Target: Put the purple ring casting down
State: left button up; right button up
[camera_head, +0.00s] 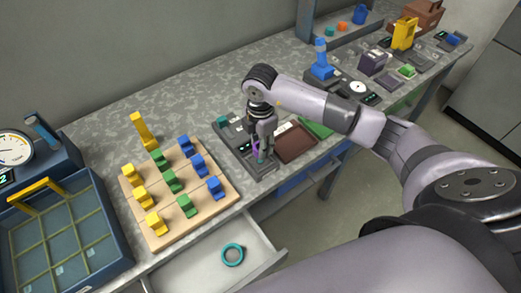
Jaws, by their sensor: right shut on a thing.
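My right gripper (262,154) points down over a dark grey device (235,146) near the bench's front edge. It is shut on the purple ring casting (255,147), of which only a thin purple edge shows beside the fingers. The rest of the ring is hidden by the gripper. I cannot tell whether the ring touches the device below. My left gripper is not in view.
A wooden board (160,237) with yellow, green and blue blocks stands left of the device. A brown tray (297,144) lies just right of the gripper. An open drawer (190,277) below holds a teal ring (232,254). A blue divided crate (25,213) stands far left.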

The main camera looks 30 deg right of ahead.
notch_tip(320, 180, down, 4)
jog(key=shift+r+p, duration=0.2)
jog(key=shift+p, duration=0.15)
jog(key=shift+f, duration=0.35)
jog(key=shift+f, duration=0.1)
jog(key=o, duration=1.2)
jog(key=shift+c, duration=0.2)
